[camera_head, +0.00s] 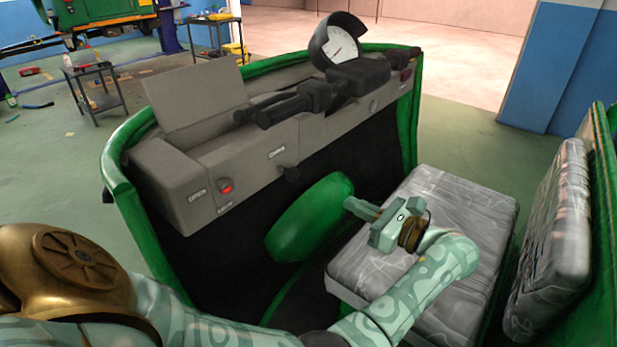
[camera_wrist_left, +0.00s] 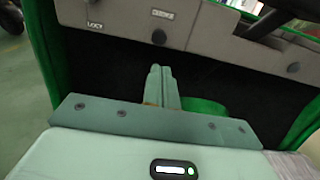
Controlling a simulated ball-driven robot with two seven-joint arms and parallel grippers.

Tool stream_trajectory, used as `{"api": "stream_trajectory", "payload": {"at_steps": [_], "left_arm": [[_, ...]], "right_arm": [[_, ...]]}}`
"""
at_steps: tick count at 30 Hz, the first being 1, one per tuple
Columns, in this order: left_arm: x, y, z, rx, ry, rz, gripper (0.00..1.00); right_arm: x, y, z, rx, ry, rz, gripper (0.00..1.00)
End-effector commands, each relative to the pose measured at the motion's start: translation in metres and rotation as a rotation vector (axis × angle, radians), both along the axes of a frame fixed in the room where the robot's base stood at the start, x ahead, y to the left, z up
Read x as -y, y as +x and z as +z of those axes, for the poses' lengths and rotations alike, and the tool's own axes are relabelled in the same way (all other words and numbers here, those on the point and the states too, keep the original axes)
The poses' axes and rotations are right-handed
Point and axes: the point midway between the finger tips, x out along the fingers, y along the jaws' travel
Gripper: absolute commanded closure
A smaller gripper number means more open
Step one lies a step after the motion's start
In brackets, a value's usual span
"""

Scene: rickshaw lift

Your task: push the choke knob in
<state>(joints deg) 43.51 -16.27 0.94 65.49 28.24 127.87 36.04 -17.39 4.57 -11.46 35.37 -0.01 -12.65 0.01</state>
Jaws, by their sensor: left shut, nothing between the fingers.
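The choke knob appears to be the small black knob (camera_head: 291,173) on the lower edge of the grey dashboard (camera_head: 240,155), below a small white label. It also shows in the left wrist view (camera_wrist_left: 159,37), under a label that looks like CHOKE. I cannot tell how far it stands out. My left gripper (camera_head: 350,204) is over the grey seat, to the right of the knob and apart from it. Its fingers are shut and empty. In the left wrist view the shut fingertips (camera_wrist_left: 160,72) point up toward the knob, below it with a gap. My right gripper is not in view.
A red button (camera_head: 226,187) is on the dashboard's left part. An open grey lid (camera_head: 197,98) stands above it. Handlebars and a round gauge (camera_head: 341,49) rise behind. A green rounded cover (camera_head: 309,218) lies below the knob. The patterned seat (camera_head: 465,205) is under my left arm.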

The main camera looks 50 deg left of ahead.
Motion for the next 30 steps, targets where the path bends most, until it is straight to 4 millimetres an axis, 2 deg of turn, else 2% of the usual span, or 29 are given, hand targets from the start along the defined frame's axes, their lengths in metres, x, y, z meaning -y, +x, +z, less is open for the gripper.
{"api": "stream_trajectory", "payload": {"at_steps": [12, 18, 24, 30], "left_arm": [[-0.083, -0.010, 0.000, 0.002, 0.003, 0.003, 1.00], [-0.115, -0.013, 0.000, 0.000, 0.003, 0.002, 1.00], [-0.129, -0.015, 0.000, 0.000, 0.001, 0.000, 1.00], [-0.131, -0.015, 0.000, 0.000, 0.000, 0.000, 1.00]], "right_arm": [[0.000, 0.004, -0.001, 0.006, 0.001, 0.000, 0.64], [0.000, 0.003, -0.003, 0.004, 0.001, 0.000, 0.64], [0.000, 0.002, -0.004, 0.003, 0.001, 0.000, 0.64], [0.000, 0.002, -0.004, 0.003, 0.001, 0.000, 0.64]]}}
